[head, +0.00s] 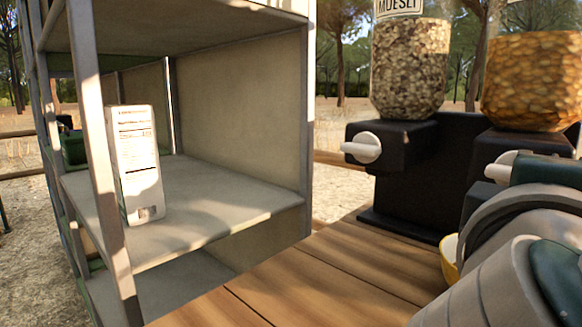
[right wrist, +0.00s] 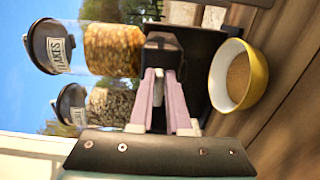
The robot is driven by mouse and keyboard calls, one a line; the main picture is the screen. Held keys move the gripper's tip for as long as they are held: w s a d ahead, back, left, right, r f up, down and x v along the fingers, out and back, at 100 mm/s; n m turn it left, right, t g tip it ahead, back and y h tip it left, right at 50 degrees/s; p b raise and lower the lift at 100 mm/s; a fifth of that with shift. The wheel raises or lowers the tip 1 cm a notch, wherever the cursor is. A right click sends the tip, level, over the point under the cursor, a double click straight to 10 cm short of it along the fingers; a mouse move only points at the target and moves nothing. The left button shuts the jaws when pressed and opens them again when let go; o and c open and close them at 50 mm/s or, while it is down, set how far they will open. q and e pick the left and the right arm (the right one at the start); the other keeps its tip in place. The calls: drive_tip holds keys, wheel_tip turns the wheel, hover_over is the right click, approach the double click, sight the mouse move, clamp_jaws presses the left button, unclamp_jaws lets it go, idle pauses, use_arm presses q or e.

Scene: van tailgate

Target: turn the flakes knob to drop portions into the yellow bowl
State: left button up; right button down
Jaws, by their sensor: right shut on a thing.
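The flakes dispenser's clear jar (head: 530,82) holds orange-gold flakes at the right edge of the head view. Its white flakes knob (head: 502,166) shows partly there, with my right arm in front of its lower part. In the right wrist view, turned sideways, the jar (right wrist: 112,50) and dark dispenser body (right wrist: 165,48) lie ahead of my right gripper (right wrist: 162,78). Its lilac fingers are shut on the white knob. The yellow bowl (right wrist: 262,78) has a pale rim and a tan-brown inside. In the head view the bowl (head: 449,262) is mostly hidden by my arm. My left gripper is out of view.
A muesli dispenser (head: 408,68) with its own white knob (head: 362,148) stands left of the flakes. The wooden tabletop (head: 330,268) is clear in front. A metal shelf unit (head: 190,190) at left holds a white carton (head: 137,165).

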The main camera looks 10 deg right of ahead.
idle(0.3)
drive_tip(key=c, duration=0.9)
unclamp_jaws()
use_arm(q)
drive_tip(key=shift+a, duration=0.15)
